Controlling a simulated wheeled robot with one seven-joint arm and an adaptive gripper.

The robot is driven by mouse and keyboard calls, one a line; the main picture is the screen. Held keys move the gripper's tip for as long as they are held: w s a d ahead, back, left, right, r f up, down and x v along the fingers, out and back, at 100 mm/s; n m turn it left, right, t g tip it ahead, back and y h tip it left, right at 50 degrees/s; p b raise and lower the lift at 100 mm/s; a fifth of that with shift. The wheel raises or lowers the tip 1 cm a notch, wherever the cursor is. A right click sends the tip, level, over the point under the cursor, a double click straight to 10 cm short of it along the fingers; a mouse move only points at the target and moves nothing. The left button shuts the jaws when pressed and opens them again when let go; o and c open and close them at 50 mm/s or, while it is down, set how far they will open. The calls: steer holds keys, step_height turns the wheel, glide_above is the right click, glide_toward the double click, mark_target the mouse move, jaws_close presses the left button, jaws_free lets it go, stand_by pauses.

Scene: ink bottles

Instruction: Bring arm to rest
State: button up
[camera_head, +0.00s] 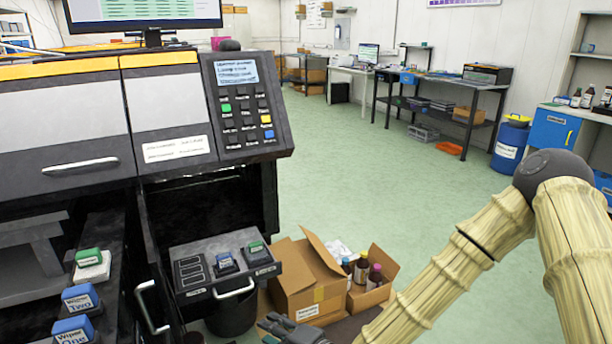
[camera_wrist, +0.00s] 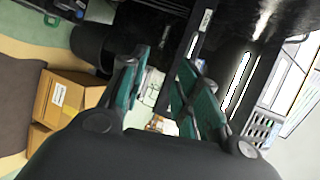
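My arm (camera_head: 570,240), with a pale bamboo-like surface, bends at a dark joint on the right of the head view and runs down to the lower middle. My gripper (camera_head: 288,330) shows partly at the bottom edge, in front of the cardboard boxes. In the wrist view my gripper (camera_wrist: 162,72) has its two green-padded fingers apart, with nothing held between them.
A large dark machine with a keypad (camera_head: 245,110) fills the left. An open cardboard box (camera_head: 305,285) stands on the floor beside a box of bottles (camera_head: 372,280). Green floor (camera_head: 400,190) is clear beyond.

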steer(key=s+d+f+n+g+h, duration=0.1)
steer(key=s+d+f+g+h, duration=0.1)
steer(key=s+d+f, duration=0.45)
steer(key=s+d+f+n+g+h, duration=0.2)
steer(key=s+f, duration=0.2)
steer(key=f, duration=0.5)
steer(key=s+d+f+n+g+h, duration=0.35)
steer(key=s+d+f, duration=0.55)
steer(key=s+d, duration=0.35)
steer(key=s+d+f+n+g+h, duration=0.1)
steer(key=s+d+g+h, duration=0.1)
steer(key=s+d+h, duration=0.5)
steer(key=d+r+y+p, duration=0.3)
steer(key=r+p, duration=1)
steer(key=shift+d+r+p, duration=0.15)
steer(key=shift+r+p, duration=0.2)
steer(key=shift+p, duration=0.05)
